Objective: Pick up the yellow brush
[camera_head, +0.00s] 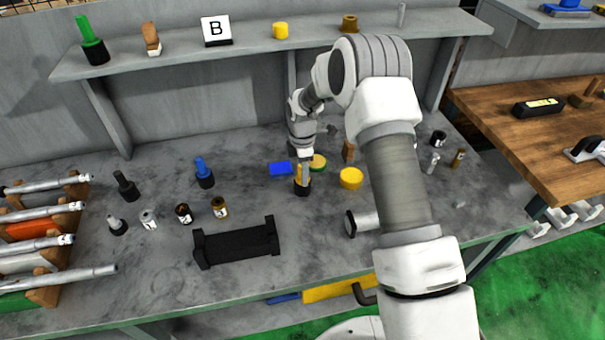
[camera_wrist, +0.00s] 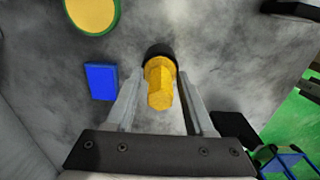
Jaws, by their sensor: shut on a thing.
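The yellow brush (camera_wrist: 159,85) stands upright between my gripper's fingers in the wrist view, its yellow handle toward the camera and its dark base (camera_wrist: 160,52) at the far end. In the head view the brush (camera_head: 302,188) shows its dark lower end at the bench surface, below my gripper (camera_head: 304,172). My gripper (camera_wrist: 158,92) is shut on the yellow handle, with one finger on each side. I cannot tell whether the base touches the bench. The fingers hide part of the handle in the head view.
A black holder (camera_head: 237,243) sits in front on the left. A shelf (camera_head: 180,58) runs above the bench's back.

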